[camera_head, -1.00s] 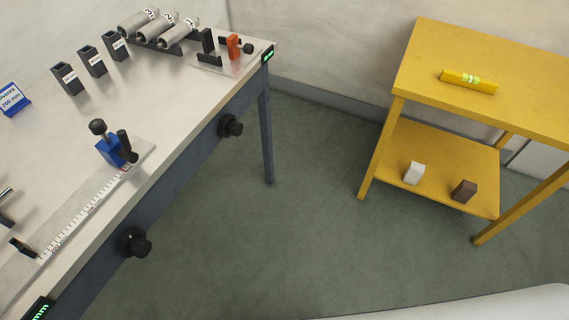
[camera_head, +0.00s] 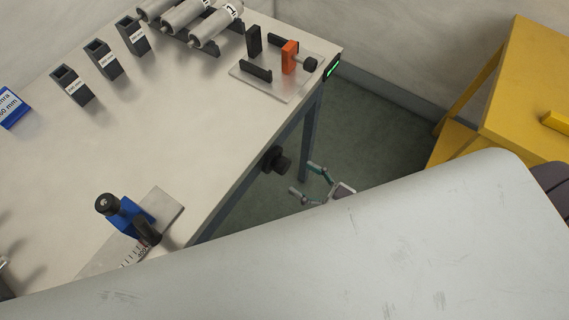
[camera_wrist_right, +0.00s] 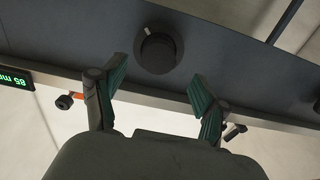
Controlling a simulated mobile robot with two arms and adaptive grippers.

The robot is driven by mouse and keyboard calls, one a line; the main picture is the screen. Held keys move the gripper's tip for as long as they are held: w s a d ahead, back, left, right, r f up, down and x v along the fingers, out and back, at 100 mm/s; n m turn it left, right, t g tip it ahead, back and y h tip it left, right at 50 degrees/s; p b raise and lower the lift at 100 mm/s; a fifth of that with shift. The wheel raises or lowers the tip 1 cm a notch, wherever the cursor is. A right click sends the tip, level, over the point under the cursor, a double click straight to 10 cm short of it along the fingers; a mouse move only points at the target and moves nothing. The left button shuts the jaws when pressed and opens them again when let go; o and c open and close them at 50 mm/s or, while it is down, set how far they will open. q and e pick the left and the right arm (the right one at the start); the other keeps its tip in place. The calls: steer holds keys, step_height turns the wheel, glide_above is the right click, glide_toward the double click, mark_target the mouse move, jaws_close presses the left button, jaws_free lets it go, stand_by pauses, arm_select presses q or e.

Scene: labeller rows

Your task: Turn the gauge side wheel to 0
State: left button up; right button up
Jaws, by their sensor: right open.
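A round black side wheel (camera_head: 275,160) sits on the table's blue-grey side, below the end with the gauge (camera_head: 289,56), a clear plate with black blocks, an orange piece and a black knob. In the right wrist view the wheel (camera_wrist_right: 157,52) lies ahead of the fingertips, between their lines, with a light mark on its rim. My right gripper (camera_head: 303,179) is open and empty, just right of the wheel and apart from it; it also shows in the wrist view (camera_wrist_right: 158,80). A green display (camera_head: 333,69) is on the table corner; in the wrist view it seems to read 85 mm. My left gripper is out of view.
My own pale arm link covers the lower right. On the table (camera_head: 200,130) stand a blue slider (camera_head: 126,215) on a ruler, several dark square holders (camera_head: 103,59) and grey cylinders (camera_head: 215,25). A yellow cart (camera_head: 520,90) stands at right, with floor between.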

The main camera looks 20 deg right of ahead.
mark_target(287, 168)
steer(key=shift+x, duration=3.1)
steer(key=shift+d, duration=0.1)
steer(key=shift+c, duration=0.3)
steer(key=c, duration=1.1)
